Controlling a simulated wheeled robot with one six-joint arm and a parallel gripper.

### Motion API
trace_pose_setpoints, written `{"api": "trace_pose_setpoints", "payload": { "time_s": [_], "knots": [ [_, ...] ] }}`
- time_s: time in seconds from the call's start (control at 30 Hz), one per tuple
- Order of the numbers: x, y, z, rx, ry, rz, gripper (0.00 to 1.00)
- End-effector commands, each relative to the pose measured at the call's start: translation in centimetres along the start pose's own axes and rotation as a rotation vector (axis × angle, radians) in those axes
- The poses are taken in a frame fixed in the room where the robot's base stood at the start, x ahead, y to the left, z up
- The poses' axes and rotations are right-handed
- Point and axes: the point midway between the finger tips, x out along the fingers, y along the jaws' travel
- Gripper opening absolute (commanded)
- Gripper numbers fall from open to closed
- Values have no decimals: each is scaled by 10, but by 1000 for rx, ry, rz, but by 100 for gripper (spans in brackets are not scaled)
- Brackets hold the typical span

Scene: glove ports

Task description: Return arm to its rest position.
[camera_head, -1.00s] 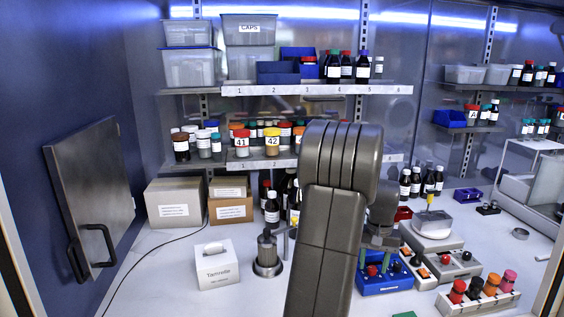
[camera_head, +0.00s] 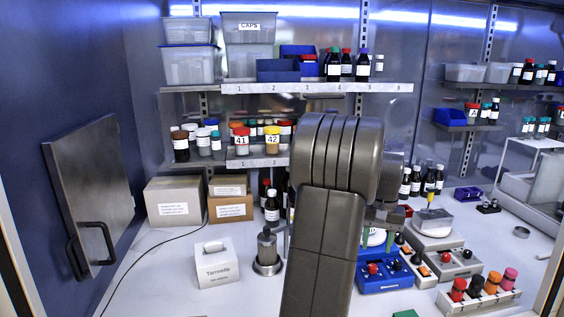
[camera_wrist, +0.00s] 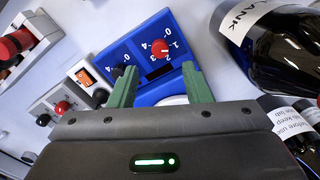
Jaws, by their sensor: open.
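My arm (camera_head: 335,200) rises through the middle of the head view, bent at a rounded joint near the lower shelf. My gripper (camera_wrist: 160,78) shows in the wrist view as two green fingers, spread apart with nothing between them. The fingers point at a blue unit (camera_wrist: 150,52) with dials and a red knob, which lies beyond them. The same blue unit (camera_head: 386,285) stands on the bench in the head view, right of the arm. Whether the fingers touch it cannot be told. In the head view the arm hides most of the gripper.
Dark bottles (camera_wrist: 272,40) lie close on the right in the wrist view. Bottles also stand behind the arm under the shelf (camera_head: 315,88).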

Motion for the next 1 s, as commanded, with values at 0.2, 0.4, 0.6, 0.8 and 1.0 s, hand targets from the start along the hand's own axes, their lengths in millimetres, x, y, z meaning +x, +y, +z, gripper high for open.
{"api": "trace_pose_setpoints", "payload": {
  "time_s": [0.2,0.4,0.6,0.8,1.0],
  "knots": [
    [44,0,1,0,-5,0,44],
    [73,0,0,-40,1,0,44],
    [73,0,0,-204,0,0,44],
    [72,0,0,-367,0,0,44],
    [72,0,0,-530,0,0,44]
  ]
}}
